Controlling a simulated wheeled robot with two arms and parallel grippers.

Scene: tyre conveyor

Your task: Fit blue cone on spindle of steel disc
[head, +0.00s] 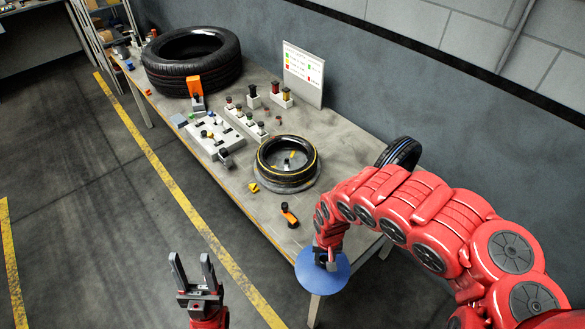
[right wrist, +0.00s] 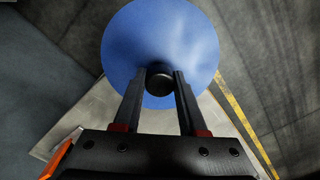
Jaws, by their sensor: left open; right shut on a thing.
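The blue cone (head: 337,278) shows as a round blue disc at the table's near right corner. In the right wrist view the blue cone (right wrist: 160,30) has a black knob (right wrist: 160,80) at its centre. My right gripper (head: 325,262) is shut on this knob; its fingers (right wrist: 160,86) lie either side of it. The steel disc (head: 268,186) lies on the table under a small tyre (head: 287,178) with a yellow line. The spindle is too small to make out clearly inside the tyre. My left gripper (head: 190,258) is open and empty, in front of the table.
A large tyre (head: 190,75) lies at the table's far end. Grey blocks with coloured knobs (head: 215,138) and a white sign (head: 303,75) stand mid-table. Another tyre (head: 400,153) stands near the wall, behind my right arm. An orange-black piece (head: 289,214) lies near the front edge.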

